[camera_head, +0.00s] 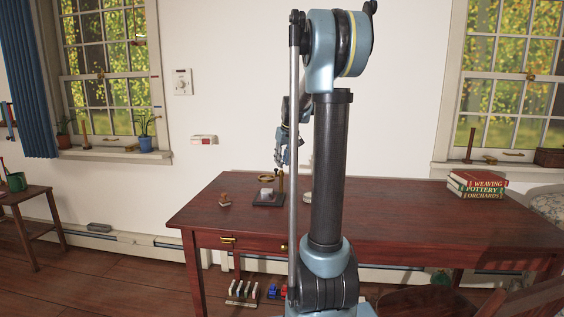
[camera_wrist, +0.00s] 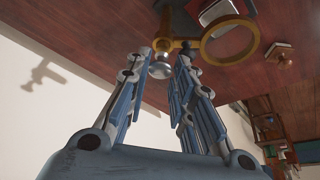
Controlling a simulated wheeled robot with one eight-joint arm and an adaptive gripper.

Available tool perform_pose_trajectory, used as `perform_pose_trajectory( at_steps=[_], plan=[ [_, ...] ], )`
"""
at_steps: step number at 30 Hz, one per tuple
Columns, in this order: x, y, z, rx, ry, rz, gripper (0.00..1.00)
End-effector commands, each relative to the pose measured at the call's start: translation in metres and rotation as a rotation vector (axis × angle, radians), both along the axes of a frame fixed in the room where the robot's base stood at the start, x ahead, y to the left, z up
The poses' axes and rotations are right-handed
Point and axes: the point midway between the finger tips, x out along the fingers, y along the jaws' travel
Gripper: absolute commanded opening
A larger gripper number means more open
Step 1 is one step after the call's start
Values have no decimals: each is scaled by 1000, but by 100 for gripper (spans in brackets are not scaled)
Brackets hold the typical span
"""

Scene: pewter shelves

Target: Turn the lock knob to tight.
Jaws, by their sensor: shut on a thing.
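The lock knob (camera_wrist: 160,70) is a small silver round knob on a brass fitting, seen in the wrist view between my two fingers. A brass ring (camera_wrist: 230,41) extends from the same fitting, to the right of the knob. My gripper (camera_wrist: 165,58) is shut on the knob, with one blue-grey finger on each side. In the head view my gripper (camera_head: 284,157) is above the small dark stand (camera_head: 268,202) on the desk, near the brass ring (camera_head: 266,178). The knob is too small to make out there. Its tightness cannot be told.
The red-brown desk (camera_head: 420,212) has a small wooden piece (camera_head: 224,200) left of the stand. A stack of books (camera_head: 478,184) lies at the back right. The desk between stand and books looks mostly clear, though my arm hides part of it.

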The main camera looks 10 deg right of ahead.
Motion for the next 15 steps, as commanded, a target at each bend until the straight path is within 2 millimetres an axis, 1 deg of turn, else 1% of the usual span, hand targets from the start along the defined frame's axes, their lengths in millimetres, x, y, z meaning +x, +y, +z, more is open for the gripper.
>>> perform_pose_trajectory(
  at_steps=[15],
  plan=[
    [0, 7, 0, -1, 0, -481, 0]
  ],
)
